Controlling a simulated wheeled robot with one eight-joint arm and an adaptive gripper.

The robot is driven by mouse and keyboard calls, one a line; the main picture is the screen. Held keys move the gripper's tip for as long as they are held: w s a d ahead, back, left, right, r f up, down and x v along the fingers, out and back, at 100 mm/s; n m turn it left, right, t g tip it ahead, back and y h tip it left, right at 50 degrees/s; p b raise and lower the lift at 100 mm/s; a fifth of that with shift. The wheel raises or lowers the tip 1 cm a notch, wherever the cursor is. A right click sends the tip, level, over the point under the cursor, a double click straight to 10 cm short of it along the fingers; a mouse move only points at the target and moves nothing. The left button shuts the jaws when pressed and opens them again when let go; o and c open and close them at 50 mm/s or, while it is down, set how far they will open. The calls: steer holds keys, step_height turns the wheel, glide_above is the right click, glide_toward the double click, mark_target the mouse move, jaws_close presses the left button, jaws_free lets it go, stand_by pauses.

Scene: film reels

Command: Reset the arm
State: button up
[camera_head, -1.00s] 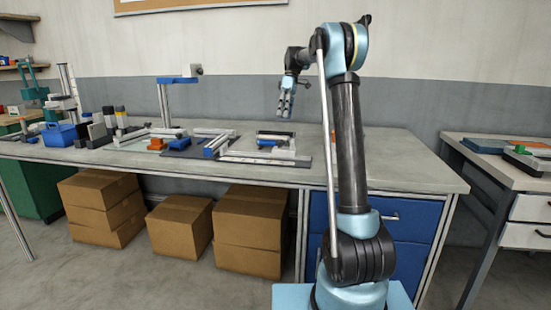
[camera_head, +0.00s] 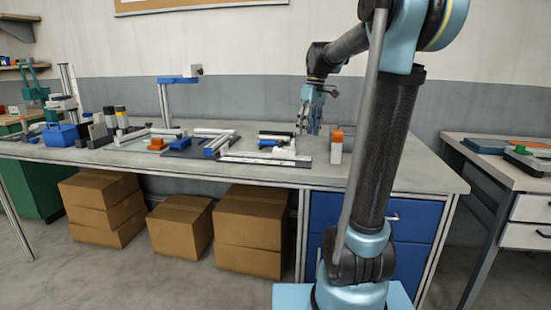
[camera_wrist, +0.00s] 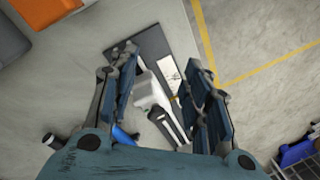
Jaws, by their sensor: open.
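My gripper (camera_head: 308,130) hangs from my arm above the right part of the long workbench (camera_head: 420,172), fingers pointing down. In the wrist view its two fingers (camera_wrist: 160,95) are spread apart with nothing held between them. Below and between the fingers lies a dark plate (camera_wrist: 150,42) with a white and black fixture (camera_wrist: 158,105) on it. In the head view this fixture (camera_head: 278,152) sits just left of and below the gripper. I cannot tell the exact height of the gripper over the bench.
A grey block with an orange top (camera_head: 336,143) stands just right of the gripper. Frames and rails (camera_head: 215,143), a blue-armed stand (camera_head: 165,100) and a blue bin (camera_head: 60,135) are farther left. Cardboard boxes (camera_head: 250,230) sit under the bench. Another table (camera_head: 510,165) is at right.

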steer(key=s+d+f+m+t, duration=0.1)
steer(key=s+d+f+m, duration=0.2)
steer(key=s+f, duration=0.9)
steer(key=s+d+f+m+t+h, duration=0.1)
steer(key=s+d+f+m, duration=0.3)
steer(key=s+f, duration=0.8)
steer(key=s+m+t, duration=0.1)
steer(key=s, duration=0.1)
steer(key=shift+s, duration=0.3)
steer(key=shift+w+f, duration=0.15)
steer(key=shift+w, duration=0.3)
